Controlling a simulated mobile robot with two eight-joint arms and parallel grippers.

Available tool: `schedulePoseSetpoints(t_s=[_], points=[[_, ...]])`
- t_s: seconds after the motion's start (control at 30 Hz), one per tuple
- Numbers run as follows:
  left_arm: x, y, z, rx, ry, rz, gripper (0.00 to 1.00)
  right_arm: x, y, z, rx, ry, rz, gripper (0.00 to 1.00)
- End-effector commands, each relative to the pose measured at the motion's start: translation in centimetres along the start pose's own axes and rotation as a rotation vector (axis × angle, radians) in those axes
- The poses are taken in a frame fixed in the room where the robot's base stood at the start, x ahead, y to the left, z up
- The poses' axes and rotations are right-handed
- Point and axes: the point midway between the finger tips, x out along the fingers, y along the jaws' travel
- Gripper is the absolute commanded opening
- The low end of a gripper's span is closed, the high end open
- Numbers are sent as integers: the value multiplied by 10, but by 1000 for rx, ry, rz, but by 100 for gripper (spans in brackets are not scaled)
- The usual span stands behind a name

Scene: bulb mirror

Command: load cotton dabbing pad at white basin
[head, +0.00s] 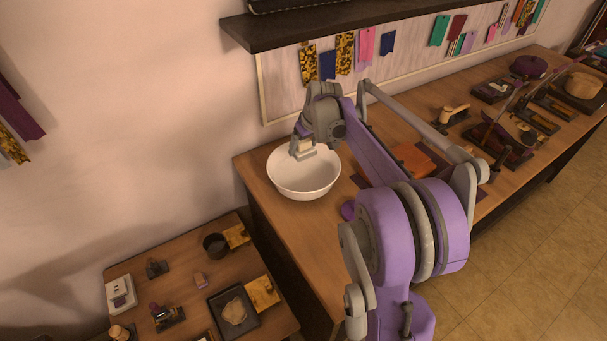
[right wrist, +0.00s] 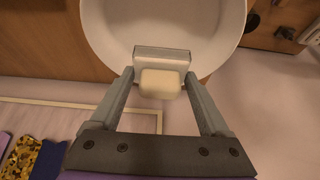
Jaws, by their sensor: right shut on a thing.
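The white basin (head: 304,178) stands on the near-left end of the long wooden bench. It also shows in the right wrist view (right wrist: 215,45). In the right wrist view, the gripper (right wrist: 160,75) is shut on a small cream pad (right wrist: 160,84), which looks like the cotton dabbing pad. The pad sits between the fingertips, over the basin's rim area. Whether the pad touches the basin is not clear. My left gripper is not in view.
A lower wooden table (head: 190,258) at the left holds a dark tray (head: 234,313), a dark cup (head: 215,245) and small items. Several tools and an orange block (head: 412,158) lie along the bench. A dark shelf (head: 330,22) hangs above.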

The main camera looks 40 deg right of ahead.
Motion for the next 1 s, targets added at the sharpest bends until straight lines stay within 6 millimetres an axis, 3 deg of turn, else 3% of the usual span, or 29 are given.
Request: schedulePoseSetpoints(t_s=[0.57, 1.0], points=[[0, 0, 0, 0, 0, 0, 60, -1, 0, 0, 0, 0, 0, 36], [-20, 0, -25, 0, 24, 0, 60, -36, 0, -16, 0, 2, 0, 36]])
